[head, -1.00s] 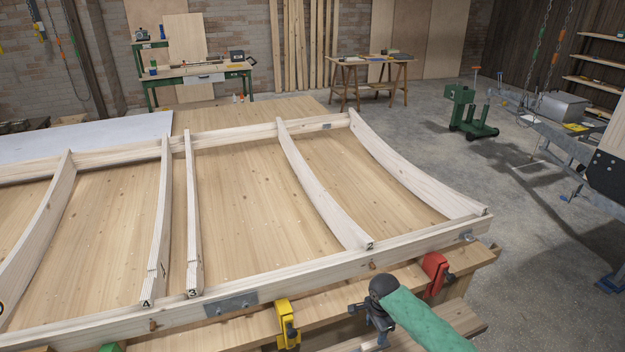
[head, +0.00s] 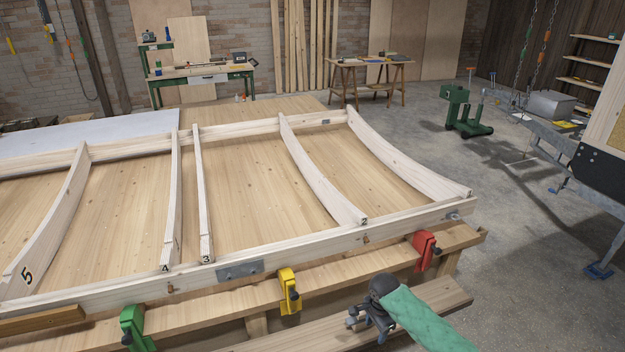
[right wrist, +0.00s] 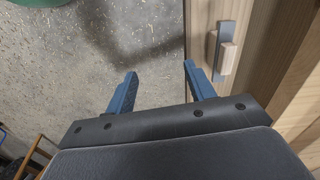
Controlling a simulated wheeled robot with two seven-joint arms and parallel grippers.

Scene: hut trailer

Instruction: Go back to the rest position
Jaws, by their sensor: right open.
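My right gripper (head: 370,318) is in the lower right of the head view, at the end of the green-sleeved arm. It hovers in front of the workbench, over or beside a lower wooden plank (head: 430,300); I cannot tell the exact height. In the right wrist view its two blue fingers (right wrist: 158,92) stand apart with nothing between them. Concrete floor shows beyond the fingers, and wood with a small metal plate and wooden block (right wrist: 224,55) lies to the right. My left gripper is not in view.
A wooden frame with curved numbered ribs (head: 325,185) lies on the bench. Green (head: 135,328), yellow (head: 289,290) and red (head: 423,250) clamps sit along its front edge. A trailer chassis (head: 560,150) stands at the right. Open concrete floor (head: 500,240) lies between.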

